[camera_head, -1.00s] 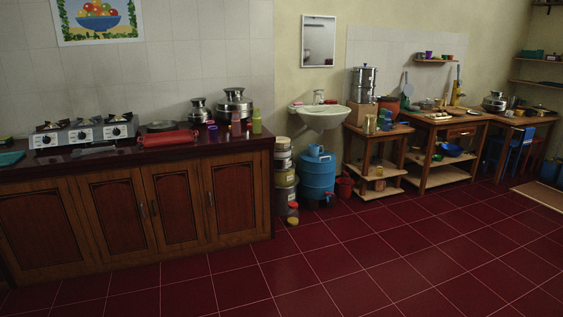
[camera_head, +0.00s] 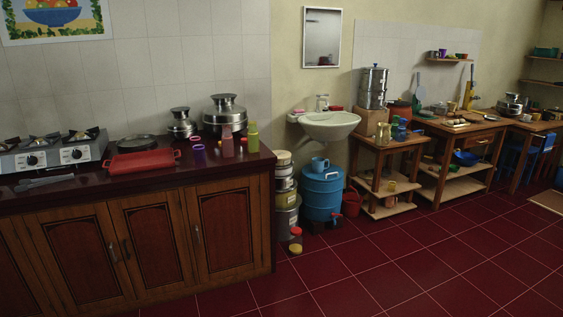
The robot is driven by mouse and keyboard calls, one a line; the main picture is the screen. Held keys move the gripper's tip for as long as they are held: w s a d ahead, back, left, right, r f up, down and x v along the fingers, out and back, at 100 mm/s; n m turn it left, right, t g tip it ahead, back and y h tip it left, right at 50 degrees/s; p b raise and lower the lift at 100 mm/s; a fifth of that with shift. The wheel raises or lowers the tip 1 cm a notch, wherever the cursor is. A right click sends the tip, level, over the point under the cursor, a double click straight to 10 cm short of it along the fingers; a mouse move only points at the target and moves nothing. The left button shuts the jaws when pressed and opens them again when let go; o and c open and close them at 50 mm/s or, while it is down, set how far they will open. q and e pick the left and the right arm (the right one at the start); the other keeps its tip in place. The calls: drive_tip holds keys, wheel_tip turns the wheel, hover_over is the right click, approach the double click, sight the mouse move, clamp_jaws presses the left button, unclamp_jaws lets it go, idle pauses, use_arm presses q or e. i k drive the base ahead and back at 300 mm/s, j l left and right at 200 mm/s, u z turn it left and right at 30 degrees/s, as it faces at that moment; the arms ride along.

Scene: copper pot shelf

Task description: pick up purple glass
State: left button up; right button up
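A small purple glass (camera_head: 199,152) stands upright on the dark countertop (camera_head: 235,168), near the counter's right part. It stands in front of the steel pots and to the right of the red tray. A pinkish bottle (camera_head: 227,141) and a green bottle (camera_head: 252,137) stand to its right. Another small purple cup (camera_head: 442,52) shows on the far wall shelf. Neither of my grippers is in view.
A red tray (camera_head: 142,162), a gas stove (camera_head: 52,152) and steel pots (camera_head: 225,114) are on the counter. A blue drum (camera_head: 322,195) and stacked tins stand beside the cabinet. The red tiled floor (camera_head: 340,270) in front is clear.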

sight(198, 147)
drive_tip(key=i+j, duration=0.25)
drive_tip(key=i, duration=0.25)
drive_tip(key=i+j, duration=0.25)
drive_tip(key=i, duration=0.2)
drive_tip(key=i+j+z, duration=0.1)
drive_tip(key=i+j, duration=0.2)
drive_tip(key=i, duration=0.2)
drive_tip(key=i+j, duration=0.3)
drive_tip(key=i, duration=0.15)
drive_tip(key=i+j, duration=0.25)
drive_tip(key=i, duration=0.25)
